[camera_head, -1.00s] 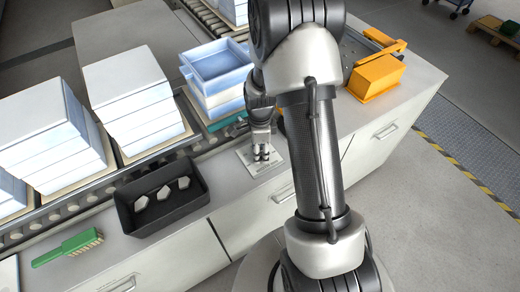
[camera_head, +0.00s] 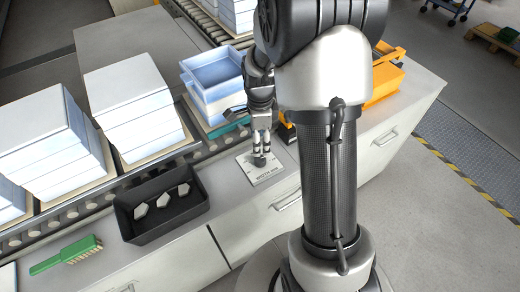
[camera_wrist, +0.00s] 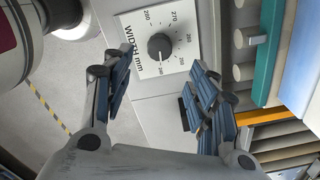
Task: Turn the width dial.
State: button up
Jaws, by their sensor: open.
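The width dial is a dark round knob (camera_wrist: 159,46) on a white plate (camera_wrist: 143,25) marked "WIDTH mm" with numbers around it. In the head view the plate (camera_head: 268,174) lies on the grey counter, with the dark knob (camera_head: 259,159) on it. My gripper (camera_wrist: 157,92) is open and empty, its two blue-padded fingers spread apart. In the wrist view the knob appears beyond the fingertips, between their lines, and neither finger touches it there. In the head view my gripper (camera_head: 262,145) hangs over the plate, fingers pointing down just above the knob.
A black bin (camera_head: 195,208) with several pale pieces and a green brush (camera_head: 66,254) are to the left on the counter. White stacks (camera_head: 132,100) and blue trays (camera_head: 213,75) stand on rollers behind. An orange device (camera_head: 385,80) is at the right.

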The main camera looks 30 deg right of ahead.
jog(key=shift+r, duration=1.35)
jog(key=s+a+r+n+t, duration=0.1)
jog(key=s+a+r+n, duration=0.2)
jog(key=r+n, duration=0.25)
jog(key=s+a+r+n+t, duration=0.1)
jog(key=s+a+r+n, duration=0.3)
jog(key=r, duration=0.3)
jog(key=s+a+r+n+t, duration=0.1)
jog(key=s+a+r+n, duration=0.1)
jog(key=s+n, duration=0.4)
jog(key=s+a+r+n+t, duration=0.1)
jog(key=s+a+r+n, duration=0.2)
jog(key=s+n, duration=0.4)
jog(key=shift+a+r+t, duration=0.15)
jog(key=shift+a+t, duration=0.1)
jog(key=shift+t, duration=0.05)
